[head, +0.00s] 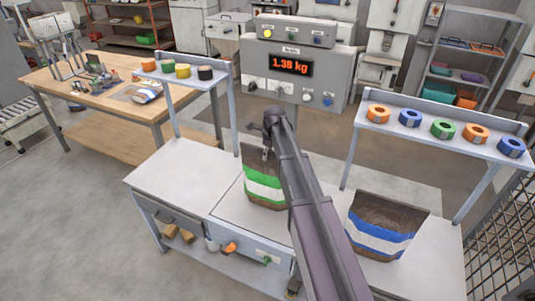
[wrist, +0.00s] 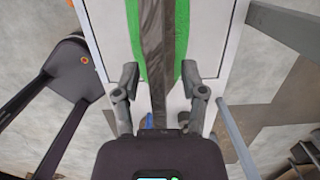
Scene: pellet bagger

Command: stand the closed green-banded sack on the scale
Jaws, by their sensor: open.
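The green-banded sack (head: 264,188) stands upright on the pale plate of the scale (head: 228,208), in the middle of the bench. It is brown above and below a green and white band, and my arm hides its right side. The scale display (head: 291,66) reads 1.38 kg. My gripper (head: 262,152) is at the sack's top, partly hidden by my arm. In the wrist view my gripper (wrist: 160,82) is open, one finger on each side of the sack's narrow dark top (wrist: 157,45), with gaps between.
An open blue-banded sack (head: 384,228) stands on the bench to the right. A rack of coloured tape rolls (head: 443,129) stands behind it, and another rack (head: 182,71) is at back left. The bench's left part (head: 180,178) is clear. A wooden table (head: 100,95) stands further left.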

